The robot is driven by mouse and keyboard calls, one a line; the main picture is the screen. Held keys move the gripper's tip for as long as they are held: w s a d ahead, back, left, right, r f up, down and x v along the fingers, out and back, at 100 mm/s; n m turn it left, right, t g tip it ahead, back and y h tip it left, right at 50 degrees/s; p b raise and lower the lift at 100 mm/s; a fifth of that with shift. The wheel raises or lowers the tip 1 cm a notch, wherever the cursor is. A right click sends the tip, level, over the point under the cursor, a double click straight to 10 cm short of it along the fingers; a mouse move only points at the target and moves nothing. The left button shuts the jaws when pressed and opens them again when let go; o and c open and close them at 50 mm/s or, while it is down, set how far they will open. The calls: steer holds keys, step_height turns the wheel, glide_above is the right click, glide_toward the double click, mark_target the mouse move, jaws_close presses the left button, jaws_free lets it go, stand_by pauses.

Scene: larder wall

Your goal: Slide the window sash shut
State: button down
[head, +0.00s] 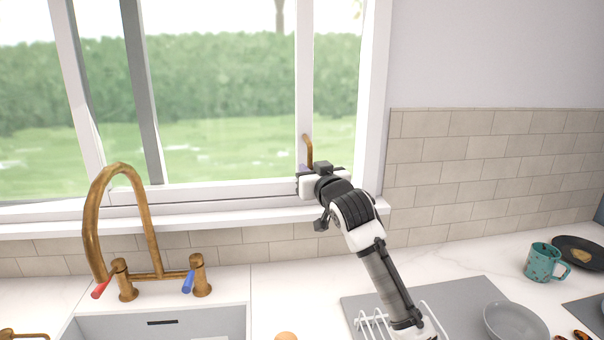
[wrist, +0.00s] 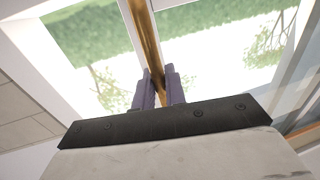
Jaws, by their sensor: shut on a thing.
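The window sash (head: 304,75) is a white-framed glass panel. A strip of garden shows between its right upright and the right jamb (head: 374,90). An upright brass handle (head: 308,148) sits on that right upright. My gripper (head: 304,174) reaches the handle's lower part from the front right. In the wrist view the two purple-grey fingers of my gripper (wrist: 158,80) stand on either side of the brass handle (wrist: 148,40), closed on it. The handle's lower end is hidden behind the fingers and the gripper body.
A brass tap (head: 145,220) with red and blue levers stands at the sink (head: 200,322) on the left. A wire rack (head: 372,325), grey bowl (head: 512,322), teal mug (head: 543,262) and dark plate (head: 585,245) are on the right counter. The sill (head: 240,217) looks clear.

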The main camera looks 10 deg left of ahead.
steer(key=w+d+b, duration=0.1)
steer(key=w+d, duration=0.4)
steer(key=d, duration=0.8)
steer(key=shift+w, duration=0.2)
steer(key=shift+d+r, duration=0.1)
steer(key=c, duration=1.6)
jaws_free()
steer(key=shift+w+d, duration=0.1)
steer(key=shift+o, duration=0.2)
steer(key=shift+s, duration=0.2)
